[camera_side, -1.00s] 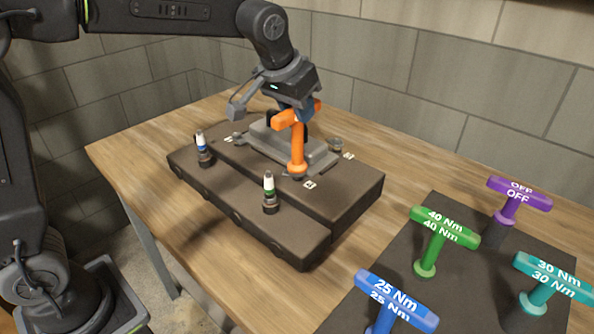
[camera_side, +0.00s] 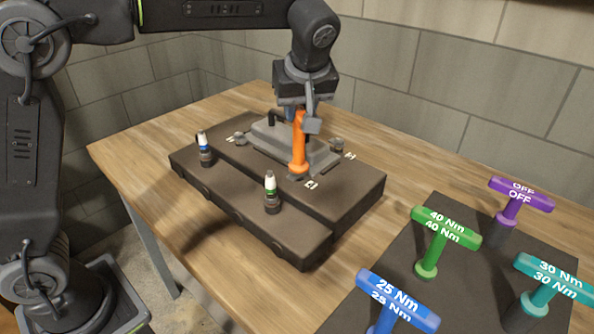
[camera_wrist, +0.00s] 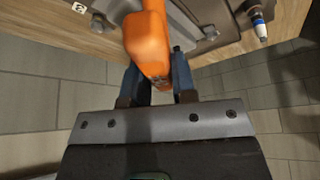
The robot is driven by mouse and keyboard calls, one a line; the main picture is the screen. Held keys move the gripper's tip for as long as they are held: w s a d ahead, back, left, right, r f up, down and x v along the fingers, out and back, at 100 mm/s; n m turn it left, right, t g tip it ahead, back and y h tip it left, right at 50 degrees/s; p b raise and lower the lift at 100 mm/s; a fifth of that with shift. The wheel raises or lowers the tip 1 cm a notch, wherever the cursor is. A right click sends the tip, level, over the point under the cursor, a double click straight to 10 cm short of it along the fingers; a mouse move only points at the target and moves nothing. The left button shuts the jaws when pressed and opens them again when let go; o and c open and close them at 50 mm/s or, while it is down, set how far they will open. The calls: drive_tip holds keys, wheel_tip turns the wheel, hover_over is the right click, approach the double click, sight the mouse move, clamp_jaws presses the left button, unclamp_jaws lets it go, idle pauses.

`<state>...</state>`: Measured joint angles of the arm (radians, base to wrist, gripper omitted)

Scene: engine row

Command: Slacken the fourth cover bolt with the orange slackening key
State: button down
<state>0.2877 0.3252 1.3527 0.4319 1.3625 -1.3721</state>
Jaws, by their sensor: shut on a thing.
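My gripper (camera_side: 296,116) is above the engine block and shut on the orange key (camera_side: 299,151). The key stands upright, its lower end on or just over a bolt position at the cover's near corner, beside a small white number tag (camera_side: 311,184). The bolt under the key is hidden. In the wrist view the orange key (camera_wrist: 148,42) sits between the blue fingertips (camera_wrist: 161,82). The grey cover (camera_side: 268,137) lies on the dark block (camera_side: 345,192). Other cover bolts show at its right (camera_side: 337,144) and left (camera_side: 240,138) corners.
A blue-banded plug (camera_side: 205,149) and a green-banded plug (camera_side: 271,192) stand on the block's front step. On the dark mat (camera_side: 463,291) are the purple OFF (camera_side: 520,195), green 40 Nm (camera_side: 440,237), teal 30 Nm (camera_side: 545,283) and blue 25 Nm (camera_side: 396,300) keys.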

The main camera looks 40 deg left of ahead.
drive_tip(key=n+g, duration=0.1)
drive_tip(key=n, duration=0.2)
drive_tip(key=n+g, duration=0.1)
drive_tip(key=n, duration=0.1)
drive_tip(key=shift+r+n+y, duration=0.1)
drive_tip(key=shift+n+y, duration=0.3)
drive_tip(key=m+t, duration=0.1)
drive_tip(key=m, duration=0.2)
drive_tip(key=shift+m, duration=0.4)
drive_tip(key=m+t+h, duration=0.1)
drive_tip(key=m, duration=0.1)
drive_tip(key=m+t, duration=0.1)
drive_tip(key=m, duration=0.2)
drive_tip(key=shift+r+h, duration=0.1)
drive_tip(key=shift+h, duration=0.3)
drive_tip(key=m, duration=0.2)
drive_tip(key=m+t+h, duration=0.1)
drive_tip(key=m, duration=0.1)
drive_tip(key=shift+m+h, duration=0.3)
drive_tip(key=shift+m, duration=0.1)
drive_tip(key=m+h, duration=0.1)
drive_tip(key=m, duration=0.2)
drive_tip(key=shift+w+m+h, duration=0.1)
drive_tip(key=shift+m+h, duration=0.2)
drive_tip(key=shift+d, duration=0.1)
